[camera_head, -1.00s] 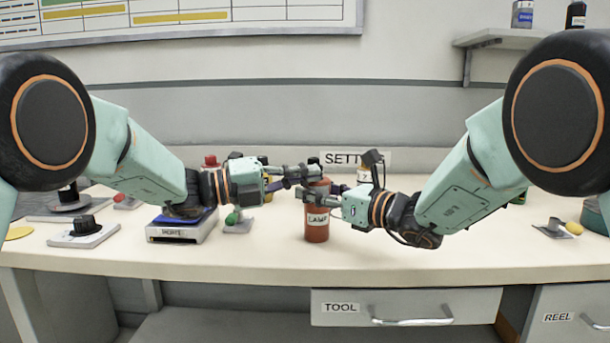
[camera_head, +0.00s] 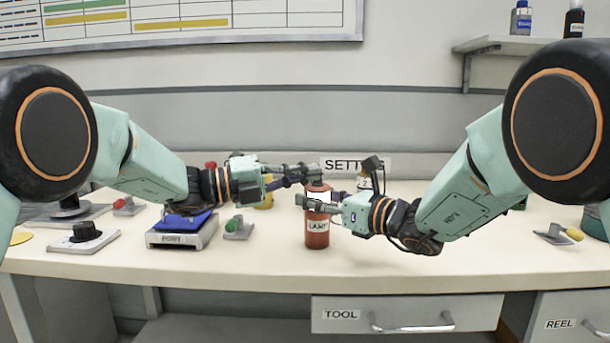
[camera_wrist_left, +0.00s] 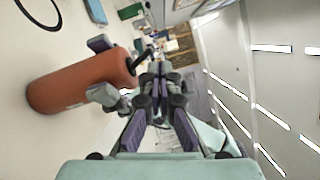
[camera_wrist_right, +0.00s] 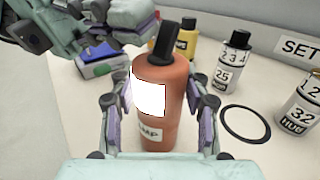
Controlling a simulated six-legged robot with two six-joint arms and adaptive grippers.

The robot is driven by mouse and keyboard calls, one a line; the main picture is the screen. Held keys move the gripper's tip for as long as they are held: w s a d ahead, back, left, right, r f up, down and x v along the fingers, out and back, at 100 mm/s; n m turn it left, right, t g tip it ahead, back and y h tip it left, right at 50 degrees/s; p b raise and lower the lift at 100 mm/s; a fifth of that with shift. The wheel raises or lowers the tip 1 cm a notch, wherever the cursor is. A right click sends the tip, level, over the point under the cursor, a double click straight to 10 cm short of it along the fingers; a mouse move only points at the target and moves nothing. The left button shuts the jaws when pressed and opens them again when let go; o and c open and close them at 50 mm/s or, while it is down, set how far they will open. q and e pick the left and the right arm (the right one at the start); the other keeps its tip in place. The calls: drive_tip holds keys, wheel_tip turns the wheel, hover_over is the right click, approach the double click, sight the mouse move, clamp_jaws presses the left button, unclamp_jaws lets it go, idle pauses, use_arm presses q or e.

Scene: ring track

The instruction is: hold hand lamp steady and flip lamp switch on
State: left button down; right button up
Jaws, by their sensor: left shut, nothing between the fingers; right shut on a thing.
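The hand lamp (camera_head: 317,232) is an orange-red cylinder with a LAMP label, upright on the bench. In the right wrist view the lamp (camera_wrist_right: 176,112) shows a bright white panel and a black lever switch (camera_wrist_right: 165,42) on top. My right gripper (camera_head: 305,202) is shut around the lamp's upper body. My left gripper (camera_head: 318,172) is shut and empty, just above the lamp top. In the left wrist view the lamp (camera_wrist_left: 85,80) is beside the left fingers, and its black switch (camera_wrist_left: 143,56) is close to the fingertips. I cannot tell whether they touch.
Left of the lamp are a grey device with a blue top (camera_head: 182,232), a green-button block (camera_head: 238,228) and a black-knob plate (camera_head: 84,236). Numbered bottles (camera_wrist_right: 232,68) and a black ring (camera_wrist_right: 245,124) stand or lie near the lamp. The bench front is clear.

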use_arm(q)
drive_tip(key=shift+s, duration=0.1)
drive_tip(key=s+a+r, duration=0.2)
drive_tip(key=s+a, duration=0.4)
drive_tip(key=a, duration=0.3)
drive_tip(key=shift+s+r, duration=0.25)
use_arm(e)
drive_tip(key=o, duration=1.4)
